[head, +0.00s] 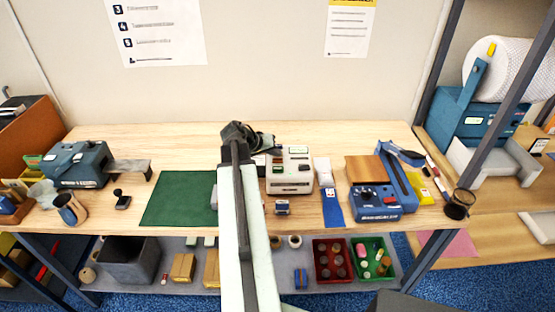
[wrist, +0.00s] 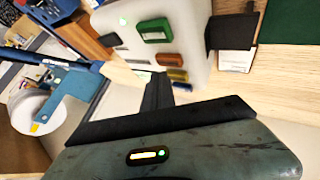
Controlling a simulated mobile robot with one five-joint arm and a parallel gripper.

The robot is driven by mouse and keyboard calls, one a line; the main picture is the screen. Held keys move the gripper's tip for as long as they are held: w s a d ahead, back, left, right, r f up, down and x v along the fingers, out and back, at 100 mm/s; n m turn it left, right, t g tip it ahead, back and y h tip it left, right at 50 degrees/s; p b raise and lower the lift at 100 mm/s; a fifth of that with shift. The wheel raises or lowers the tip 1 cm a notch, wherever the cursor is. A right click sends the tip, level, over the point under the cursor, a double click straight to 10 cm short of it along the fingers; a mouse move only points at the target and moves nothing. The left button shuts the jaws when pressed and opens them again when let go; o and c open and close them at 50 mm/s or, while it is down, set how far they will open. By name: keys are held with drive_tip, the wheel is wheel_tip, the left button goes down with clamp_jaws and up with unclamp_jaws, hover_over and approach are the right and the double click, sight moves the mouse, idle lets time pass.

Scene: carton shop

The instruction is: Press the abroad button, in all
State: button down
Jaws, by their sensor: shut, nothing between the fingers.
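A white machine (head: 290,178) with small coloured buttons stands on the bench, just right of my gripper (head: 262,140).
A green mat (head: 178,198) lies left of my arm. A blue machine (head: 378,200) and a blue strip (head: 331,205) are to the right. A stamp (head: 122,199) and a blue-grey device (head: 78,165) are at the left.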

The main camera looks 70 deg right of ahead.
sight(276, 161)
drive_tip(key=shift+f, duration=0.1)
idle(0.6)
drive_tip(key=shift+s+f+b, duration=0.1)
drive_tip(key=shift+f+b, duration=0.2)
drive_tip(key=shift+b, duration=0.1)
drive_tip(key=shift+f+b, duration=0.5)
idle(0.4)
drive_tip(key=shift+r, duration=0.1)
drive_tip(key=shift+r+p, duration=0.85)
drive_tip(key=shift+p, duration=0.1)
wheel_tip(276, 161, up, 5)
drive_tip(key=p, duration=0.5)
drive_tip(key=shift+r, duration=0.1)
idle(0.4)
